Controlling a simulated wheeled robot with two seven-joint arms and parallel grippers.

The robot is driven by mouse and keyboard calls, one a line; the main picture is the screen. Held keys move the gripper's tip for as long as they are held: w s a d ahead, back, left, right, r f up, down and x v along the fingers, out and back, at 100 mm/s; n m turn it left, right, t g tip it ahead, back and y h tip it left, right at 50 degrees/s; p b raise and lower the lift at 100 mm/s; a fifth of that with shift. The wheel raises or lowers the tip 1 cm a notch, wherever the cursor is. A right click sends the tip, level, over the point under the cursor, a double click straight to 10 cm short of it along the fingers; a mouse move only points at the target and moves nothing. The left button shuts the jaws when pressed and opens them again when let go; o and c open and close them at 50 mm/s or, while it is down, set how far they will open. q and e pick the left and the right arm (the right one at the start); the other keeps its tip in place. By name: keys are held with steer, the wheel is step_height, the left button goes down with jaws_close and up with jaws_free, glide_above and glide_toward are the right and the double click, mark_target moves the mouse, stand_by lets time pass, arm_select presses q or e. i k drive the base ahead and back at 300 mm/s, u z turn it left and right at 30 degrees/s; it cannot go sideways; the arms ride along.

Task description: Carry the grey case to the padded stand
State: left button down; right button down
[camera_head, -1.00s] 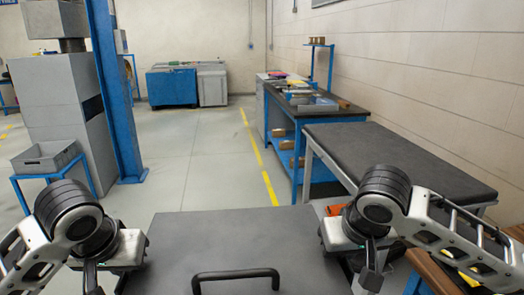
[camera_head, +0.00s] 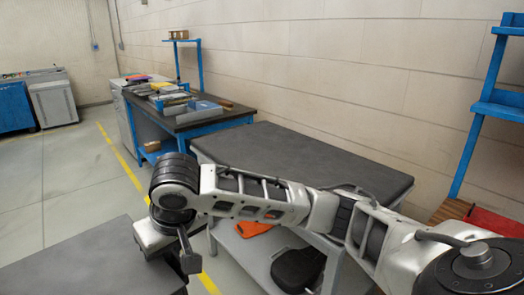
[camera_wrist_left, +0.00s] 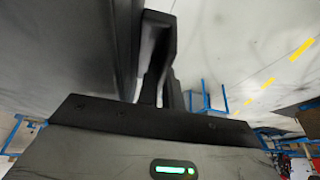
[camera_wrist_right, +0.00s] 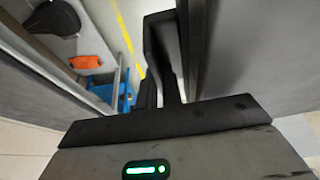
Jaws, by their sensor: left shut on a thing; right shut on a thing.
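The grey case (camera_head: 75,268) shows partly at the lower left of the head view, its flat top level. My right gripper (camera_head: 187,255) is shut on the case's right side; the right wrist view shows the gripper (camera_wrist_right: 162,85) against the case wall (camera_wrist_right: 240,50). My left gripper is outside the head view. In the left wrist view the left gripper (camera_wrist_left: 162,85) is shut at the case's other side (camera_wrist_left: 70,45). The exact grip points are hard to make out. The padded stand (camera_head: 290,158), with a bare dark top, is right of the case, behind my right arm.
The stand's lower shelf holds an orange item (camera_head: 252,228) and a black case-like item (camera_head: 298,268). A blue workbench (camera_head: 185,118) with trays stands beyond. A blue rack (camera_head: 485,110) is at the right by the wall. Open floor (camera_head: 75,185) lies left of the yellow line.

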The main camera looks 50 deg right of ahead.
mark_target(257, 155)
steer(key=z, duration=0.1)
steer(key=i, duration=2.5)
steer(key=z, duration=1.15)
steer(key=i, duration=0.6)
steer(key=z, duration=1.4)
steer(key=i, duration=0.75)
steer(key=z, duration=0.55)
